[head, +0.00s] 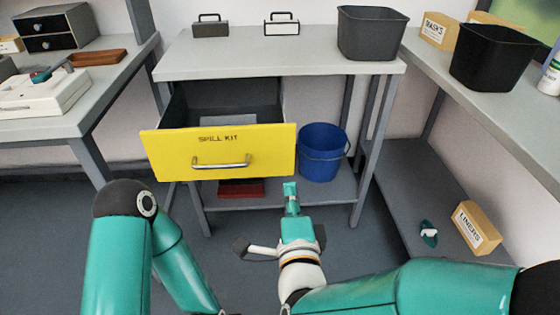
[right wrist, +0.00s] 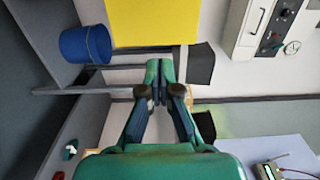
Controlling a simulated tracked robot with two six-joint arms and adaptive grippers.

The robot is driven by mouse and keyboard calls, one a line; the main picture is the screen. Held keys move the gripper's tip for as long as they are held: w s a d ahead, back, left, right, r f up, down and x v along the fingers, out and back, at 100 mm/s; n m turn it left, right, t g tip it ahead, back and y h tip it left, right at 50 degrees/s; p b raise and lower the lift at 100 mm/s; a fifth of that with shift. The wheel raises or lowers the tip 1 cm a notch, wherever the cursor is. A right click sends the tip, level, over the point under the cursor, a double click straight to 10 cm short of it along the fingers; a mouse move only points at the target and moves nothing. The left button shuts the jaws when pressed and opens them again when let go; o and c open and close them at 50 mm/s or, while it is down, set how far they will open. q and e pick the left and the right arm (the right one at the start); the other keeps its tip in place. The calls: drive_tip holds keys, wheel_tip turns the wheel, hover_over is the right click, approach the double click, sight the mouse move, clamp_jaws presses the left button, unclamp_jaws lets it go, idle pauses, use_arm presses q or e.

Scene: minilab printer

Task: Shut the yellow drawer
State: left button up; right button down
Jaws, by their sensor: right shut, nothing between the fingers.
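The yellow drawer (head: 270,150), labelled "SPILL KIT", stands pulled out from under the grey table, with its open inside showing behind the front. Its metal bar handle (head: 221,164) is on the front. A pale flat thing (head: 200,121) lies inside. My right gripper (head: 291,187) is shut and empty. In the head view it appears just below the drawer front's lower right corner. In the right wrist view the yellow front (right wrist: 153,22) is beyond the shut fingertips (right wrist: 160,68), with no visible contact. My left arm shows at left, but its gripper is out of view.
A blue bucket (head: 321,152) and a dark red box (head: 241,188) are on the table's lower shelf. Side benches stand left and right. Open floor lies in front.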

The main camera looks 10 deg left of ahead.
sight(284, 151)
drive_tip(key=b+x, duration=0.1)
drive_tip(key=x, duration=0.9)
drive_tip(key=shift+w+f, duration=0.1)
drive_tip(key=shift+w, duration=0.1)
